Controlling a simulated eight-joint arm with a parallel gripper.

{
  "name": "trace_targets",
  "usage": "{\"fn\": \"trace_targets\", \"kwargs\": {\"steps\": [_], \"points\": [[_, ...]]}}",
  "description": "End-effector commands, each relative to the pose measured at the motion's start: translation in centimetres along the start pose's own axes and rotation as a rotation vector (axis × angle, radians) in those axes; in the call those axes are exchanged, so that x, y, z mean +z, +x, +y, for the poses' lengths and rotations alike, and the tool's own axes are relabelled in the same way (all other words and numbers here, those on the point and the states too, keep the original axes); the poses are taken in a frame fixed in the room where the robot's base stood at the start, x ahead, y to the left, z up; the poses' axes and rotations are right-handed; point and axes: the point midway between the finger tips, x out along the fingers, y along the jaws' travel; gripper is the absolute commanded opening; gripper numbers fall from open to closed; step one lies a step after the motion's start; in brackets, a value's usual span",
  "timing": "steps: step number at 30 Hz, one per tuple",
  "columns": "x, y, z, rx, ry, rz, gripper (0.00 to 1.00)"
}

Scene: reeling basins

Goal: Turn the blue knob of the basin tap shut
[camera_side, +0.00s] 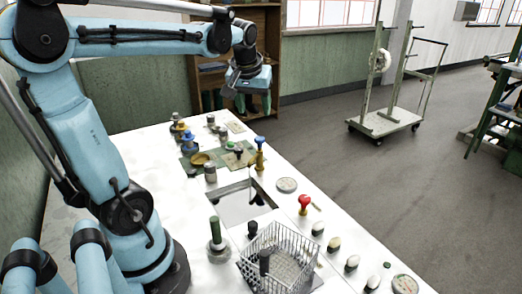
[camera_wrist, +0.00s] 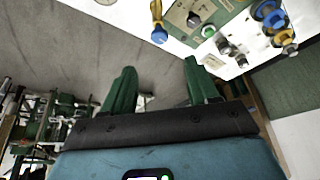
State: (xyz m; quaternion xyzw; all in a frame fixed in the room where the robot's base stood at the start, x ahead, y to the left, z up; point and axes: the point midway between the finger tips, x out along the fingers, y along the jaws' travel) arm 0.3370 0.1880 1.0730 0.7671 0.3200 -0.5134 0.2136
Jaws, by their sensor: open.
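A blue knob (camera_side: 260,139) tops a brass-yellow tap (camera_side: 260,158) beside the square basin opening (camera_side: 236,203) in the white table. In the wrist view the blue knob (camera_wrist: 159,36) shows beyond the fingertips, with part of its yellow stem (camera_wrist: 156,11). My gripper (camera_side: 254,108) hangs beyond the far end of the table, above the knob's height and apart from it. Its green fingers are spread and empty, as the wrist view also shows (camera_wrist: 160,66). I cannot tell how far the knob is turned.
A panel (camera_side: 193,161) with a green button (camera_wrist: 208,31) and other blue-and-yellow fittings (camera_side: 187,136) stands left of the tap. A red knob (camera_side: 304,201), a wire basket (camera_side: 280,258) and several small pots lie nearer the camera. Space above the tap looks clear.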

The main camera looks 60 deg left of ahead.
Motion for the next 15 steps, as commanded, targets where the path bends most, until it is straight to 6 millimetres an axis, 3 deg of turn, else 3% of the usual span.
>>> {"fn": "trace_targets", "kwargs": {"steps": [15], "points": [[0.1, 7.2, 0.1, 0.002, 0.003, 0.001, 0.59]]}}
